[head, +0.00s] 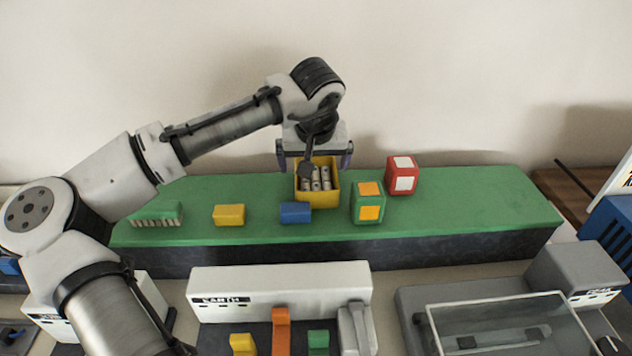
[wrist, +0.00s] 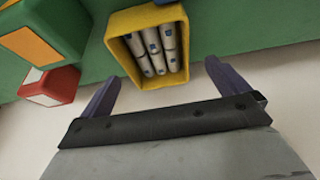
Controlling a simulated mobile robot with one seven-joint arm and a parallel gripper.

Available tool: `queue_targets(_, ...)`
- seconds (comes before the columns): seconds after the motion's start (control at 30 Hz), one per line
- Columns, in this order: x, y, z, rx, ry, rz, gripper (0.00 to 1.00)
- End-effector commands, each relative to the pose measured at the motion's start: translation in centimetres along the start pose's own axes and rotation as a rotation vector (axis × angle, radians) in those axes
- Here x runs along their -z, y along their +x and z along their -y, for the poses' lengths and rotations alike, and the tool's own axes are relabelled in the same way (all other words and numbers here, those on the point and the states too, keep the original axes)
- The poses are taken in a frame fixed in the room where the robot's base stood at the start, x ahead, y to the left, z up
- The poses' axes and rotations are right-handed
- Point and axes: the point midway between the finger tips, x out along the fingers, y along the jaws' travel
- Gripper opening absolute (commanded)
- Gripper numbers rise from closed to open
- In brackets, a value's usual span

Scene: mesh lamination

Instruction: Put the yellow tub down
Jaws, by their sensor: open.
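The yellow tub (head: 318,194) stands upright on the green-topped shelf, with several pale cylinders (head: 315,178) inside it. It also shows in the wrist view, where the tub (wrist: 149,82) lies just beyond my fingertips. My gripper (head: 315,160) is open above and behind the tub in the head view. In the wrist view my gripper (wrist: 160,80) has its two dark fingers spread apart, with the tub's near rim roughly between their tips. I cannot tell if either finger touches the tub.
A green block with orange faces (head: 367,203) and a red block with white faces (head: 402,175) stand right of the tub. A blue block (head: 295,212) sits in front, a yellow block (head: 229,214) further left. The shelf's right end (head: 490,201) is clear.

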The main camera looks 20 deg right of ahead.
Motion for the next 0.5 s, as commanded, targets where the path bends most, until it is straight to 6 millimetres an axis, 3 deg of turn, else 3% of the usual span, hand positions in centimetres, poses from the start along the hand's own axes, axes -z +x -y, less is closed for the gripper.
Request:
queue_targets(0.3,-0.2,3.8,-0.5,0.002,0.001,0.000,1.00)
queue_targets(0.5,-0.2,5.0,-0.5,0.000,0.000,0.000,1.00)
